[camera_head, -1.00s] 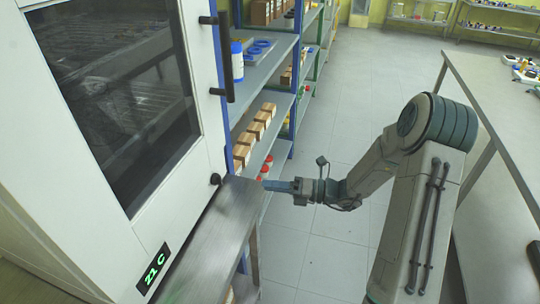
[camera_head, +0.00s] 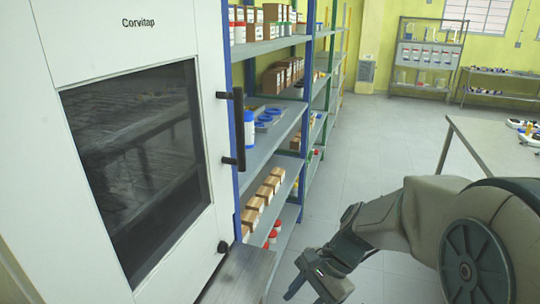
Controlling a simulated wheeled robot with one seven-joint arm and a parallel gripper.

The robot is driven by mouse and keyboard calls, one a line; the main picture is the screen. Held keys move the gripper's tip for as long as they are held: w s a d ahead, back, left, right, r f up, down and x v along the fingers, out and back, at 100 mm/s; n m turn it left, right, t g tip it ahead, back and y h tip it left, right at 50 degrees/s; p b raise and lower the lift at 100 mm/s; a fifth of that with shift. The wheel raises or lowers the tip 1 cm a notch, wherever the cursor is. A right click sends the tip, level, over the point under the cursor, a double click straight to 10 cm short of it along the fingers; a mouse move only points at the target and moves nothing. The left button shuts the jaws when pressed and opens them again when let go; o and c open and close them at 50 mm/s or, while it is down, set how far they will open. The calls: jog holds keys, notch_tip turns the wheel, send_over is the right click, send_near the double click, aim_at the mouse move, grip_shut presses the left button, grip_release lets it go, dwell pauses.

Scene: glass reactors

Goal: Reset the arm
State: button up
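My arm (camera_head: 425,222) reaches in from the lower right, bent, with its forearm pointing left and down. My gripper (camera_head: 303,290) is at the bottom of the view, in front of the shelf unit and right of the grey bench. It is small and partly cut off by the lower edge, so its fingers cannot be read clearly. Nothing held shows.
A white cabinet (camera_head: 95,35) with a dark window and black handle fills the left. Blue-framed shelves (camera_head: 262,155) hold boxes and bottles. A table (camera_head: 485,140) is at right. The floor (camera_head: 370,130) between is clear.

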jog(key=s+d+r+n+t+h, duration=0.4)
jog(key=d+n, duration=0.4)
jog(key=n, duration=0.2)
jog(key=shift+s+d+r+n+t+h, duration=0.25)
jog(key=shift+s+r+n+t+h, duration=0.15)
jog(key=shift+s+r+h, duration=0.55)
jog(key=shift+w+f, duration=0.15)
jog(key=shift+w, duration=0.1)
